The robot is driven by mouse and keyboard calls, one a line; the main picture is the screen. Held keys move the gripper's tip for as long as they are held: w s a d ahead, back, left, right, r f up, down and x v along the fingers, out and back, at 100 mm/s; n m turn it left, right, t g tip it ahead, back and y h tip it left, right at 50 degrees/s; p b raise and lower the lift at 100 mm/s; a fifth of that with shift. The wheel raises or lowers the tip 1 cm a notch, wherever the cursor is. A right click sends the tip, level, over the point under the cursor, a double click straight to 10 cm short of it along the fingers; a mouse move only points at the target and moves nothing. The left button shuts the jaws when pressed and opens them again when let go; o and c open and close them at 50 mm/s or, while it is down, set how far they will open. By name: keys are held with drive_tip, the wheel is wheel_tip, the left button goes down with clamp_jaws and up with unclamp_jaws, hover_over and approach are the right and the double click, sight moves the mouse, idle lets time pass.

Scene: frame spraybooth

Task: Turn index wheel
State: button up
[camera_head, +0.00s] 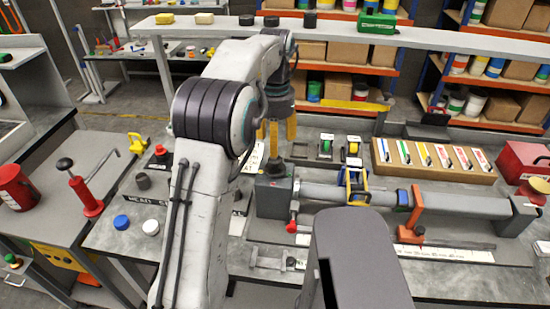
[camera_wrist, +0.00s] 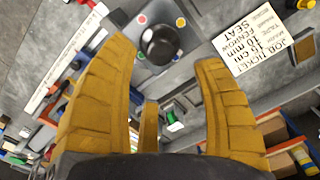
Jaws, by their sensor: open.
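The index wheel appears to be the black round knob (camera_wrist: 160,44) in the wrist view, on a grey plate with red, green and other coloured dots around it. In the head view the knob (camera_head: 276,168) stands on top of a dark grey block (camera_head: 270,198) at the left end of a long grey tube (camera_head: 330,193). My gripper (camera_head: 281,146) points down above the knob, its yellow fingers spread and empty. In the wrist view the knob lies between the fingertips, beyond them. Contact is not visible.
A blue-and-yellow clamp (camera_head: 355,186) and an orange bracket (camera_head: 412,215) sit along the tube. A red-tipped lever (camera_head: 292,222) is at the block's front. A wooden rack of cards (camera_head: 433,160) stands behind. A white job ticket (camera_wrist: 262,40) lies close by.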

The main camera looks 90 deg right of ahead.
sight(275, 159)
drive_tip(key=shift+f, duration=3.1)
drive_tip(key=shift+c, duration=0.2)
drive_tip(key=c, duration=1.2)
